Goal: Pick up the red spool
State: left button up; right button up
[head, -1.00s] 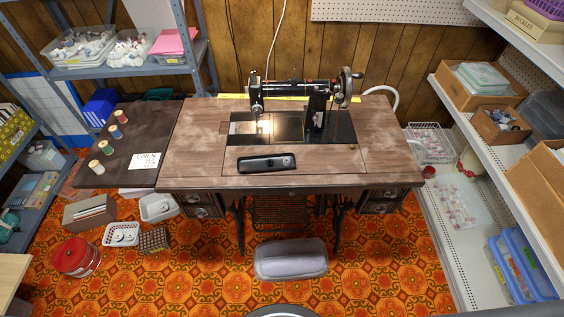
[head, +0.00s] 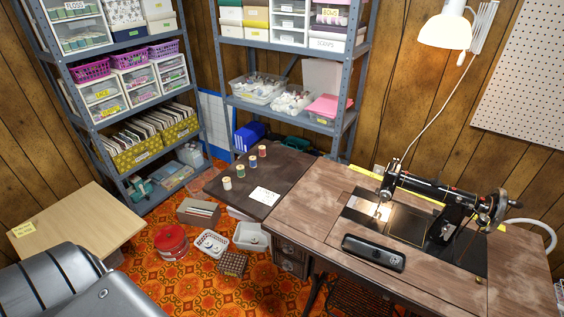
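The red spool (head: 262,151) stands upright on the dark side leaf (head: 215,186) left of the sewing table. It is the farthest in a row of spools. Neither of my grippers shows in the head view.
The sewing table (head: 310,215) carries a black sewing machine (head: 430,190) and a dark oblong object (head: 374,252). Shelves (head: 215,60) stand behind the leaf. A red tin (head: 171,243), a grey box (head: 199,211) and white baskets (head: 211,243) sit on the floor before it.

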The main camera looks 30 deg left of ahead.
aim_at(262, 149)
jog(key=u, duration=2.6)
jog(key=i, duration=2.3)
jog(key=z, duration=3.45)
